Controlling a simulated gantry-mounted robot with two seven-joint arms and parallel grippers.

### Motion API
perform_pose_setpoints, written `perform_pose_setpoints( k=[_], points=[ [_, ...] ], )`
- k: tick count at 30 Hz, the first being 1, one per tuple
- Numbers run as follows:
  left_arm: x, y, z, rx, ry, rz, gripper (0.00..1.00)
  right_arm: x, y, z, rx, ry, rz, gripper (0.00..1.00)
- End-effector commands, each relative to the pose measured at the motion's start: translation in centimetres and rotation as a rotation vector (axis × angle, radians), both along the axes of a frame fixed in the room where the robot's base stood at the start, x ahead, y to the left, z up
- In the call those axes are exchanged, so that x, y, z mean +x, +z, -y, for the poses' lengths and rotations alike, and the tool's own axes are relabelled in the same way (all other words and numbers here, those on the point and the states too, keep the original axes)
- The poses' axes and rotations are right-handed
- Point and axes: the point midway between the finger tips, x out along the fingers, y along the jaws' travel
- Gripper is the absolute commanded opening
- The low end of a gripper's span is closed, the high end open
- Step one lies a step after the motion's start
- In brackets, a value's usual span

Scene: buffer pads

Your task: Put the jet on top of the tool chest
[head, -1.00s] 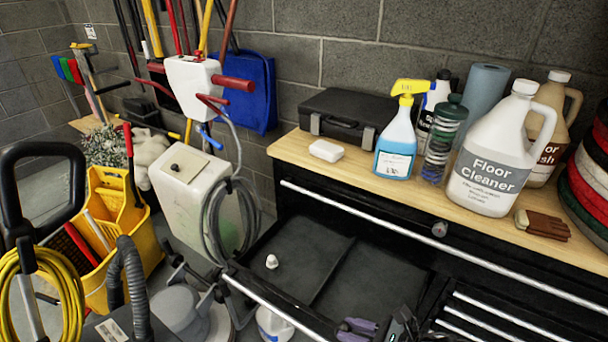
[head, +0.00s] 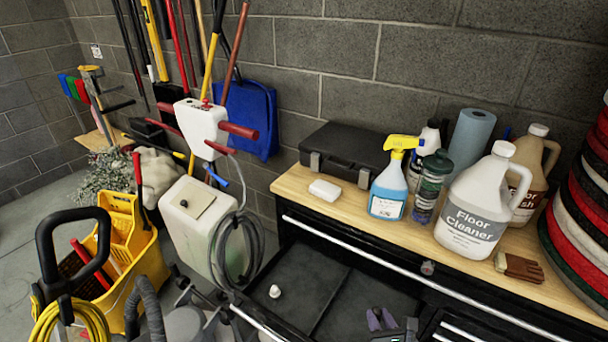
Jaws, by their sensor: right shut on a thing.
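A small purple-grey thing with two prongs, which I take to be the jet (head: 375,319), shows at the bottom of the head view, in front of the open drawer. My right gripper (head: 398,333) is shut on it; the arm behind is mostly cut off by the lower edge. The black tool chest (head: 330,232) has a light wooden top (head: 345,196), which is higher than the gripper and behind it. My left gripper is not in view.
A small white knob (head: 274,291) lies in the open drawer (head: 310,262). Wood is bare along the front edge.

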Motion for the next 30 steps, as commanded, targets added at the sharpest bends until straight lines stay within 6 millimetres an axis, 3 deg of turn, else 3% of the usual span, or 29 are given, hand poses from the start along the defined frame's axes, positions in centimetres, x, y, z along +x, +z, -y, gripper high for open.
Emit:
perform_pose_setpoints(
  k=[5, 13, 20, 30],
  points=[
    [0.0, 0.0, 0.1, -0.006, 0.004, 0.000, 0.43, -0.1, -0.8, 3.2, -0.001, -0.111, -0.002, 0.00],
    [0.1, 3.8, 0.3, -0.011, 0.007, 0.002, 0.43, 0.0, 3.1, 3.0, 0.001, -0.098, 0.002, 0.00],
    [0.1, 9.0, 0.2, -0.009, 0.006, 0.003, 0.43, 0.0, 8.2, 3.0, 0.001, -0.097, 0.003, 0.00],
    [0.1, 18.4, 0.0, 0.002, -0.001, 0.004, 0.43, 0.0, 17.6, 3.0, 0.000, -0.095, 0.003, 0.00]
  ],
)
